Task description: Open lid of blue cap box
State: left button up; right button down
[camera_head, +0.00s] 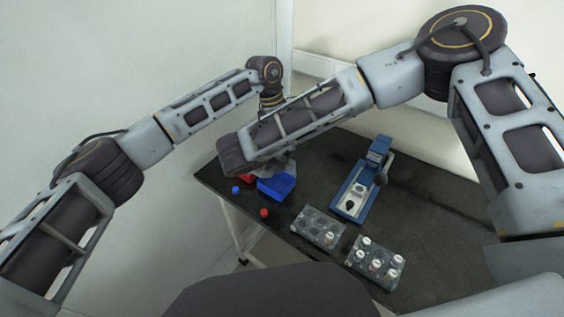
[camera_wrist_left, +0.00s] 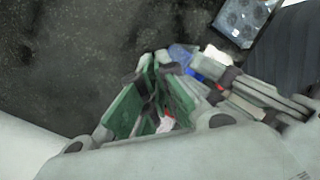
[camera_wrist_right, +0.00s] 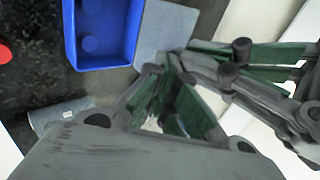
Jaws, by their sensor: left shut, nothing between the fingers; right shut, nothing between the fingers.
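The blue cap box (camera_head: 276,187) stands near the table's left edge in the head view. In the right wrist view the blue box (camera_wrist_right: 124,28) shows its inside uncovered, with round blue caps in it. A flat grey-blue panel (camera_wrist_right: 165,32) lies along its right side and looks like its lid. My right gripper (camera_wrist_right: 172,90) is shut and empty, just below the panel in that view; I cannot tell whether they touch.
Two racks (camera_head: 318,229) (camera_head: 375,262) and a blue device (camera_head: 356,190) stand to the right. The table's right side is bare.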

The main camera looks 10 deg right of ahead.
pick_arm(q)
jog(key=o, duration=0.6)
jog(key=f, duration=0.2)
jog(key=shift+s+a+f, duration=0.25)
jog(key=shift+a+f, duration=0.05)
jog(key=shift+a, duration=0.05)
jog(key=shift+w+d+f+y, duration=0.25)
jog(key=shift+w+d+y, duration=0.05)
jog(key=shift+w, duration=0.1)
jog(key=v, duration=0.8)
jog(key=shift+r, duration=0.25)
jog(key=shift+d+r, duration=0.1)
